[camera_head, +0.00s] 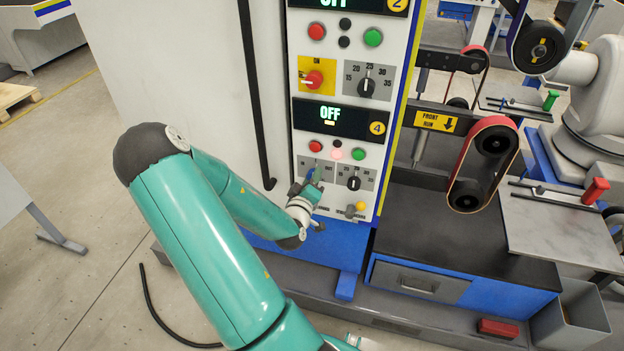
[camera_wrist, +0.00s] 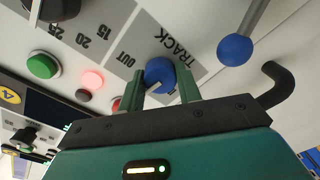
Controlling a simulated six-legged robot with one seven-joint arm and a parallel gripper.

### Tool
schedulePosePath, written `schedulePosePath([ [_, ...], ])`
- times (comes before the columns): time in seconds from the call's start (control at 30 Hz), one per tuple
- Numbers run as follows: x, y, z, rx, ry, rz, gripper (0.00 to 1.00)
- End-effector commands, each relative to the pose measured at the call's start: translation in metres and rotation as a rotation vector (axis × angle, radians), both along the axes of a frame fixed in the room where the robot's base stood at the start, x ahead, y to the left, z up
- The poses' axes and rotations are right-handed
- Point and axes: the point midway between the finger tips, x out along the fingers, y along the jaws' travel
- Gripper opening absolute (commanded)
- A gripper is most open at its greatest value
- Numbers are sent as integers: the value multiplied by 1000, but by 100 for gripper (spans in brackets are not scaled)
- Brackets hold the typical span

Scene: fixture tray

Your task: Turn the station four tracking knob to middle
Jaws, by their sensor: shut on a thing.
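The station four panel (camera_head: 342,120) carries a black display reading OFF with a yellow 4 badge. The tracking knob (camera_wrist: 160,72) is blue and sits on a grey plate marked TRACK and OUT in the wrist view. My gripper (camera_wrist: 163,88) has its two green fingers on either side of this knob, shut on it. A pale mark shows at the knob's lower right edge, by the right finger; its exact setting I cannot tell. In the head view my gripper (camera_head: 306,190) reaches the lower left of the panel and partly hides the knob (camera_head: 311,173) and its plate.
A blue ball lever (camera_wrist: 235,48) and a black hook (camera_wrist: 275,85) stand close to the right of my gripper. A black speed knob (camera_head: 353,183), a green button (camera_head: 358,154) and a lit red button (camera_wrist: 92,80) are nearby. Belt sander (camera_head: 484,165) stands right.

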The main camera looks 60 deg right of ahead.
Motion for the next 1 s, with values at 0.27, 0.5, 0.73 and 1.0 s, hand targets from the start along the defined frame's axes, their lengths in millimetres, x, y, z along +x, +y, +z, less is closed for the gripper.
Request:
schedulePosePath([
  [0.27,0,-2,0,-19,118,-2,11],
  [0.5,-1,-2,0,-23,148,-3,11],
  [0.73,-1,-2,0,-24,149,-3,11],
  [1.0,-1,-1,0,-23,148,-3,56],
])
